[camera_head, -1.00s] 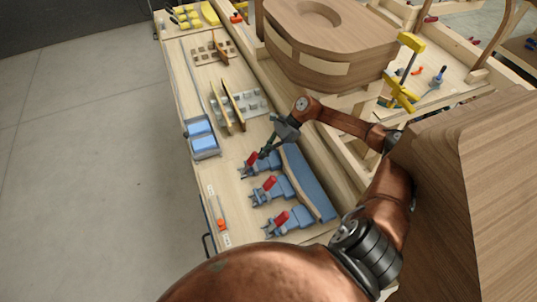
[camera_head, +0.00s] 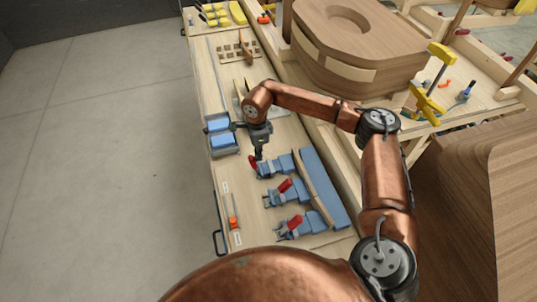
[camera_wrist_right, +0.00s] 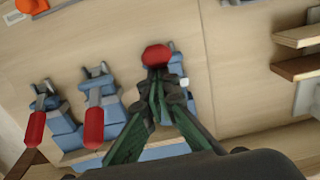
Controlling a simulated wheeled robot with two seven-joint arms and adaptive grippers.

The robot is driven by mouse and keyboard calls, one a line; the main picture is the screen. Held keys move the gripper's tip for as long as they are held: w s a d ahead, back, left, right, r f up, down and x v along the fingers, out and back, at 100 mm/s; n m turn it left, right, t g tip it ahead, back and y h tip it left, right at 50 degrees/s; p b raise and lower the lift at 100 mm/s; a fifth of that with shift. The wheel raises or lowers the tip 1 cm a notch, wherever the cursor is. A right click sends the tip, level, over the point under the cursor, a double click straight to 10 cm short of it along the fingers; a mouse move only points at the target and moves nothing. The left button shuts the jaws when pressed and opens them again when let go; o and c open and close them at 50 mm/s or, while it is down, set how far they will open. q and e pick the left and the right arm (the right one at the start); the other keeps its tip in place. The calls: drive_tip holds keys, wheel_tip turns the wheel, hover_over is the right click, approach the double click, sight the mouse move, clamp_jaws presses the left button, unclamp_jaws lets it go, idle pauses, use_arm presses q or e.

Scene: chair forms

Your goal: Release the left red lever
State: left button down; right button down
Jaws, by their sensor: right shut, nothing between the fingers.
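Three blue clamps with red levers stand in a row on the bench. The farthest clamp (camera_head: 280,165) has its red lever (camera_head: 252,161) out at its left end, unlike the other two, whose levers lie back over their bodies. In the right wrist view this lever (camera_wrist_right: 157,55) shows end-on as a short red knob. My right gripper (camera_head: 258,156) is at this lever; in the wrist view its fingertips (camera_wrist_right: 157,80) come together right beside the knob, with nothing held between them. Whether they touch it I cannot tell. My left gripper is not in view.
The middle red lever (camera_head: 285,186) and nearest red lever (camera_head: 294,222) are close by. A blue box (camera_head: 222,140) stands left of my gripper. A large wooden seat form (camera_head: 345,45) is behind.

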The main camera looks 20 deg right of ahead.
drive_tip(key=a+b, duration=0.2)
drive_tip(key=a, duration=0.1)
drive_tip(key=a+f+b, duration=0.1)
drive_tip(key=a, duration=0.1)
drive_tip(key=shift+w+a, duration=0.2)
drive_tip(key=shift+w, duration=0.05)
drive_tip(key=shift+s+a+f, duration=0.1)
drive_tip(key=shift+a+f, duration=0.05)
drive_tip(key=shift+a, duration=0.05)
idle(0.4)
drive_tip(key=d+r, duration=0.1)
drive_tip(key=d, duration=0.1)
drive_tip(key=d+r, duration=0.1)
drive_tip(key=r, duration=0.1)
drive_tip(key=shift+d+r+p, duration=0.2)
drive_tip(key=shift+d+p, duration=0.15)
drive_tip(key=a+r+b, duration=0.2)
drive_tip(key=a+r, duration=0.1)
drive_tip(key=r, duration=0.5)
drive_tip(key=shift+w+r, duration=0.2)
drive_tip(key=shift+r, duration=0.1)
